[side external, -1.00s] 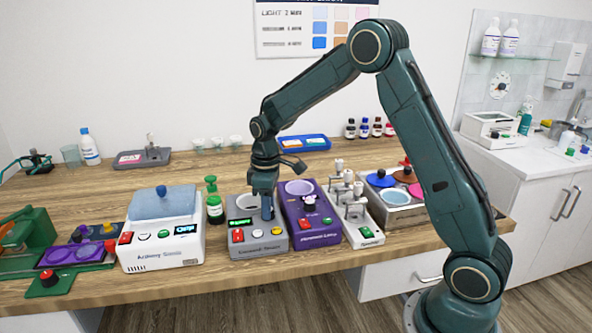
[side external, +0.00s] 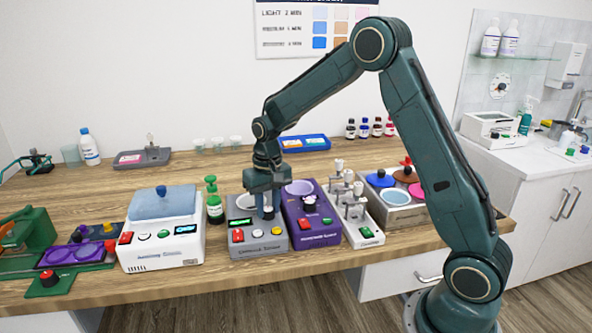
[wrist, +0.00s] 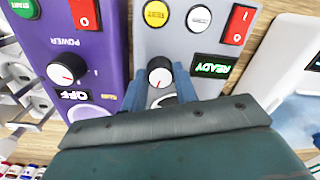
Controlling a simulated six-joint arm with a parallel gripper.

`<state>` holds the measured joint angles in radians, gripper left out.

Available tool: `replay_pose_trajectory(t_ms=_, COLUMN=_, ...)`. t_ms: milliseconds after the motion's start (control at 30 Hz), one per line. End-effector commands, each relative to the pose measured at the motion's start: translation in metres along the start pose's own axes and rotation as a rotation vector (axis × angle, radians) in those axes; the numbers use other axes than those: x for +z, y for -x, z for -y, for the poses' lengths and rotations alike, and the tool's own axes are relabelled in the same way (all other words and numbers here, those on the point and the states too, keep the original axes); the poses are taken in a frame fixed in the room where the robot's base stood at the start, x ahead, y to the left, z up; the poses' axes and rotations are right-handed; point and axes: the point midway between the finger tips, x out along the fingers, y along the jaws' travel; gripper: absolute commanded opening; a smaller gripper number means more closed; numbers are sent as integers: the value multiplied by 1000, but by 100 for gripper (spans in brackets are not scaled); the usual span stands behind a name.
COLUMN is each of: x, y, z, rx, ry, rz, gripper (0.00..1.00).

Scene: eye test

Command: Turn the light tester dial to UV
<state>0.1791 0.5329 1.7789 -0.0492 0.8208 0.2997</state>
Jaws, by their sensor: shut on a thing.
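A grey tester box (side external: 258,252) stands on the wooden bench; I cannot read its front label in the side view. Its black and white dial (wrist: 160,72) sits between the two blue fingers of my gripper (wrist: 160,86) in the wrist view. My gripper (side external: 267,210) points down over the box in the side view and is shut on this dial. A lit green READY display (wrist: 213,67) shows beside the dial. The dial's scale words, including any UV mark, are not readable, and my gripper hides part of the box.
A purple box (side external: 315,236) with its own dial (wrist: 67,69) and an OFF display stands close on the right in the side view.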

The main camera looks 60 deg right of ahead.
Motion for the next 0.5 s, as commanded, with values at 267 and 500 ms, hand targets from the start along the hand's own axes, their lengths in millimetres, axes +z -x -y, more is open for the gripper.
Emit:
replay_pose_trajectory(t_ms=267, x=0, y=1, z=0, rx=-1, ry=-256, rz=-12, gripper=6)
replay_pose_trajectory(t_ms=500, x=0, y=1, z=1, rx=-1, ry=-425, rz=-17, gripper=6)
